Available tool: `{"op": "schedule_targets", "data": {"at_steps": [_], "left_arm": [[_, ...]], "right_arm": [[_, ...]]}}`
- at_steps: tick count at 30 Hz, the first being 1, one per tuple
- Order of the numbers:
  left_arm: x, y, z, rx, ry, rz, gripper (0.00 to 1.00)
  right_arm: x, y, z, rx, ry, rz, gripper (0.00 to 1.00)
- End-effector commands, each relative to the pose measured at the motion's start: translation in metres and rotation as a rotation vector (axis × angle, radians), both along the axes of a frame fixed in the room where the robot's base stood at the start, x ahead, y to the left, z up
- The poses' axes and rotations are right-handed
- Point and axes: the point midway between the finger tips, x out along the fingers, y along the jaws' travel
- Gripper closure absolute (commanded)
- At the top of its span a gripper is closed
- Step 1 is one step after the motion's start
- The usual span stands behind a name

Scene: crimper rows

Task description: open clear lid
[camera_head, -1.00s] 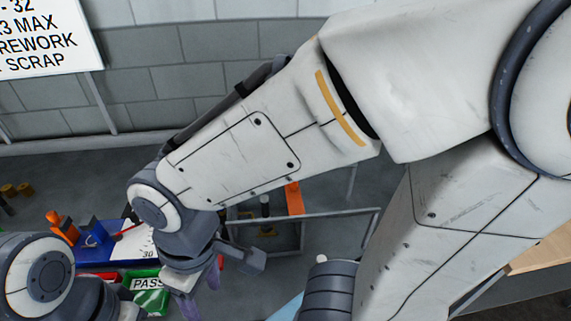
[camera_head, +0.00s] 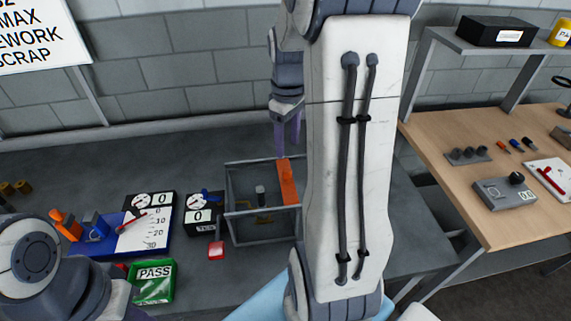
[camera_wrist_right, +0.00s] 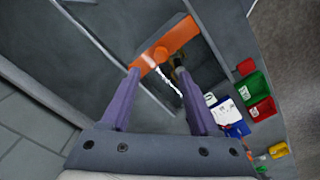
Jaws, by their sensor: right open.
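A clear-walled box (camera_head: 233,203) with a grey frame stands on the grey bench in the head view. An orange bar (camera_head: 287,180) is on its right part and also shows in the right wrist view (camera_wrist_right: 172,42). The clear lid is hard to make out, and I cannot tell its position. A dark upright part and a brass-coloured piece show inside. My right gripper (camera_head: 287,143) is open behind the box, its purple fingers pointing down. In the right wrist view its fingertips (camera_wrist_right: 157,75) are on either side of the near end of the bar; contact is unclear. My left gripper is out of sight.
Left of the box are a small gauge (camera_head: 200,218), a blue fixture with a scale (camera_head: 158,243), a red piece (camera_head: 216,250) and a green PASS bin (camera_head: 153,280). A wooden table (camera_head: 450,140) with tools stands right. My right arm hides the box's right side.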

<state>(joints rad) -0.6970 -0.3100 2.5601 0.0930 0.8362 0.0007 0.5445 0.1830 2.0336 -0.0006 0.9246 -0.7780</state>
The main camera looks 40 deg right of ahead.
Motion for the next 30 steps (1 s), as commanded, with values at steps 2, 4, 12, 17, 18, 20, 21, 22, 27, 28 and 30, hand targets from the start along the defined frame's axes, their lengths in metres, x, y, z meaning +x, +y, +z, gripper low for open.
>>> {"op": "schedule_targets", "data": {"at_steps": [2,4,12,17,18,20,21,22,27,28,30], "left_arm": [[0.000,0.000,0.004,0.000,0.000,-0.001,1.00],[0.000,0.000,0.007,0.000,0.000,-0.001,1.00],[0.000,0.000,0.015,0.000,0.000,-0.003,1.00],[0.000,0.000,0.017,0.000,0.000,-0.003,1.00],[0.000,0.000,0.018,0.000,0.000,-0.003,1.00],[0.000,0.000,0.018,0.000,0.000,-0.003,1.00],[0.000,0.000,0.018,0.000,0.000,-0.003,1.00],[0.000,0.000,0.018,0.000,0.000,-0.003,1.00],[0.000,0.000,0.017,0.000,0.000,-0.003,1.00],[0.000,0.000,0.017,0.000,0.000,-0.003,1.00],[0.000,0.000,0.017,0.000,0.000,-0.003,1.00]], "right_arm": [[-0.001,0.002,-0.013,0.004,0.007,0.002,0.38],[-0.001,0.003,-0.027,0.004,0.007,0.002,0.38],[-0.001,0.003,-0.074,0.004,0.006,0.002,0.38],[0.000,0.002,-0.088,0.001,0.002,0.002,0.38],[0.000,0.002,-0.090,0.002,0.001,0.002,0.38],[0.000,0.002,-0.091,0.001,0.000,0.002,0.38],[0.000,0.002,-0.092,0.001,0.000,0.002,0.38],[0.000,0.002,-0.092,0.000,0.000,0.002,0.38],[0.000,0.002,-0.092,0.000,0.000,0.002,0.42],[0.000,0.002,-0.092,0.000,0.000,0.002,0.54],[0.000,0.002,-0.092,0.000,0.000,0.002,0.80]]}}
